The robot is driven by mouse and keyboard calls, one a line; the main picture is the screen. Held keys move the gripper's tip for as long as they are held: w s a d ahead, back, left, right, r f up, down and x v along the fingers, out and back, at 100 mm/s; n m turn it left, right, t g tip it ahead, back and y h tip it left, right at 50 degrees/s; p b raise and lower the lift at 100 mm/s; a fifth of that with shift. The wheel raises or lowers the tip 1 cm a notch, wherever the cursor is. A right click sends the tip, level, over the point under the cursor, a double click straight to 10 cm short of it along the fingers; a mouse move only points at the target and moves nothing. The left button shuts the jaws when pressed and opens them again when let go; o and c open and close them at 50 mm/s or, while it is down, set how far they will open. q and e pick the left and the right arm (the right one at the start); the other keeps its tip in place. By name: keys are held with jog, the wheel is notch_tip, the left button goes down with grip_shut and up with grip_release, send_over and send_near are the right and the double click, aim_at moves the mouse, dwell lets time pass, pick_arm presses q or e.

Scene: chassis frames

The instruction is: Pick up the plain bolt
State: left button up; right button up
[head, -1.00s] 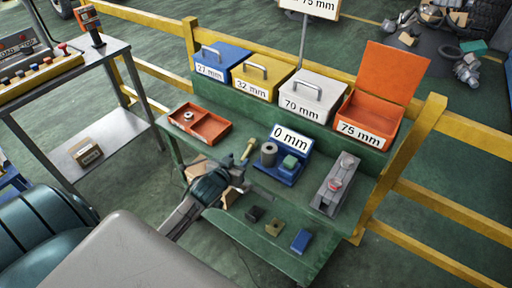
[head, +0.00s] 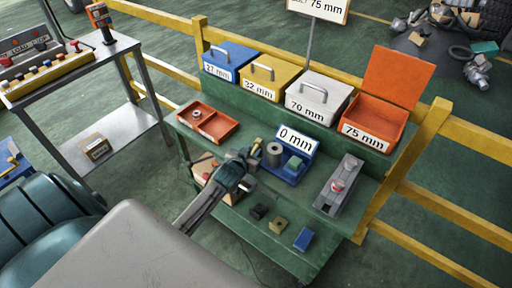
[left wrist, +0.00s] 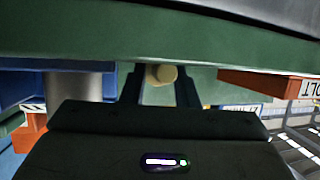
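The plain bolt (head: 257,143), pale yellow-tan, is at the left of the green workbench, beside a grey cylinder. My left gripper (head: 251,158) is right at the bolt, reaching in from the front left and hiding its lower part. In the left wrist view the bolt's round end (left wrist: 162,74) shows between the two fingers of my left gripper (left wrist: 161,88). The fingers lie close on both sides; I cannot tell whether they press on it. My right gripper is in neither view.
A blue holder with a 0 mm sign (head: 297,138) bears the grey cylinder (head: 273,154) and a green block. A grey fixture (head: 338,188) stands to the right, an orange tray (head: 222,132) to the left. Labelled bins, including an open orange one (head: 371,132), line the back. Small blocks lie on the lower shelf.

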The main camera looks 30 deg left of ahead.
pick_arm(q)
grip_shut()
